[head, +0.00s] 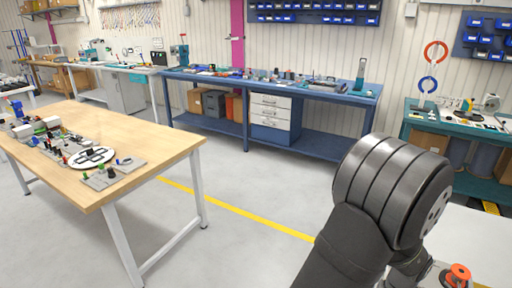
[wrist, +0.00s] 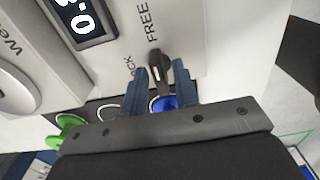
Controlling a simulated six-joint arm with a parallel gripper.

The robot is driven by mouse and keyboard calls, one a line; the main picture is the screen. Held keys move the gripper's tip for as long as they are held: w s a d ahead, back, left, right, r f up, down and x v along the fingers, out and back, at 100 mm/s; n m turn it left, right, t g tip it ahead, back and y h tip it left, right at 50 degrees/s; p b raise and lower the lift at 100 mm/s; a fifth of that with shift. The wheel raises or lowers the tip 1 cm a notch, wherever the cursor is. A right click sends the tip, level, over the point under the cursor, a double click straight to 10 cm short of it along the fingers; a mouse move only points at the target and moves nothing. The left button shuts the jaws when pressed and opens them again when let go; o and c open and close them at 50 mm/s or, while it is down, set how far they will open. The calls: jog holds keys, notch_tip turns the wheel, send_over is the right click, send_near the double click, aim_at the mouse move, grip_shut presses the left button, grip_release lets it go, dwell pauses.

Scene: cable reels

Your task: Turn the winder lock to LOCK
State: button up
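The winder lock (wrist: 155,66) is a small black lever on a light grey panel in the wrist view. The word FREE is printed beside its upper end, and a partly hidden word ending in "CK" is printed lower left. My gripper (wrist: 161,72) has its two dark blue fingers spread on either side of the lever, with a gap visible between them. Whether a finger touches the lever, I cannot tell. A blue round part (wrist: 163,103) shows between the fingers, below the lever. In the head view my arm hides the gripper and the lock.
A digital display (wrist: 78,22) and a grey round knob (wrist: 16,90) are on the panel to the left. A green part (wrist: 70,124) lies at lower left. In the head view, an orange-topped part (head: 458,272) stands at lower right, and a wooden table (head: 150,146) is far left.

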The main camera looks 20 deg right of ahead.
grip_shut()
jog(key=n, duration=0.9)
jog(key=shift+o, duration=0.4)
grip_release()
jog(key=shift+r, duration=0.1)
notch_tip(320, 180, up, 7)
jog(key=shift+f, duration=0.1)
